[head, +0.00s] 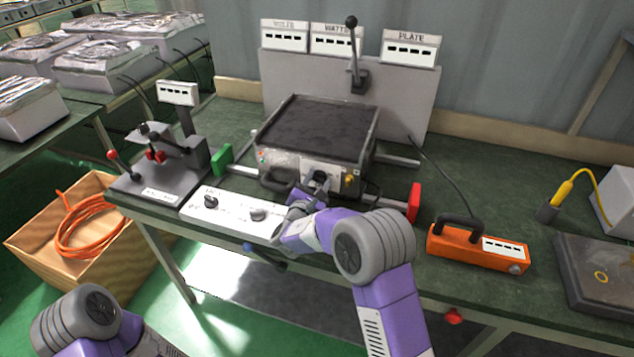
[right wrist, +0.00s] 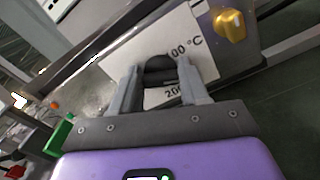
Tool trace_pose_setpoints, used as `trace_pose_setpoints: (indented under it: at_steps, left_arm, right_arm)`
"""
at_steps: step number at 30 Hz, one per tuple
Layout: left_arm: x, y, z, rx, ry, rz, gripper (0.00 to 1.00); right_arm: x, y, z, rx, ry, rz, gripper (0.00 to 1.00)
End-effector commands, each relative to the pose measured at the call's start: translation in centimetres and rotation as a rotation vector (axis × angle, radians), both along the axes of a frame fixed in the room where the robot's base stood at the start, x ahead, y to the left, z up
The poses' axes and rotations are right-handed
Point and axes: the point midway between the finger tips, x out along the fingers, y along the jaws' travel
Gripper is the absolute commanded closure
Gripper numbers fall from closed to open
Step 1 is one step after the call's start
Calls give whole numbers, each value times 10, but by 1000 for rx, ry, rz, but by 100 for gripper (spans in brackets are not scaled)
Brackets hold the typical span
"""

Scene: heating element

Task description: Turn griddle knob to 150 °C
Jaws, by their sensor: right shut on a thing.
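The griddle (head: 318,130) stands on the green bench, with a flat dark top and a front face towards me. My right gripper (head: 318,184) is at the middle of that front face. In the right wrist view, my right gripper (right wrist: 162,82) is shut on the dark griddle knob (right wrist: 160,66), with one finger on each side. A white temperature dial plate (right wrist: 182,40) lies behind the knob. Part of a "00 °C" mark and a "200" mark show on it; the fingers hide the rest. I cannot read the knob's setting. My left gripper is out of view.
A yellow knob (right wrist: 230,25) sits beside the dial; it also shows in the head view (head: 350,180). A white panel with dark knobs (head: 230,214) lies in front left. A red block (head: 414,202) and an orange box (head: 478,247) stand to the right.

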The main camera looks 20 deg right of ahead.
Motion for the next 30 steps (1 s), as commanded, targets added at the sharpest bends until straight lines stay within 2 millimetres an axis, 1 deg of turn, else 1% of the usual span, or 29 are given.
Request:
trace_pose_setpoints:
  at_steps: [4, 11, 20, 21, 25, 26, 30]
  left_arm:
    - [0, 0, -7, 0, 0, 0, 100]
    - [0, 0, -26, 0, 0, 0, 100]
    - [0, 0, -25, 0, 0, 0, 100]
    - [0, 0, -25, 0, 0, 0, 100]
    - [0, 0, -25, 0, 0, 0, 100]
    - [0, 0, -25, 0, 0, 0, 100]
    - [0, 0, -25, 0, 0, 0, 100]
  right_arm:
    - [0, 0, -1, 21, -15, 0, 86]
    - [0, -1, -3, 104, -72, 1, 86]
    - [-1, -1, 0, 116, -78, 0, 86]
    - [-1, -1, 0, 116, -78, 0, 52]
    - [-1, -1, 0, 115, -78, 0, 32]
    - [-1, -1, 0, 115, -78, 0, 30]
    - [-1, -1, 0, 115, -78, 0, 30]
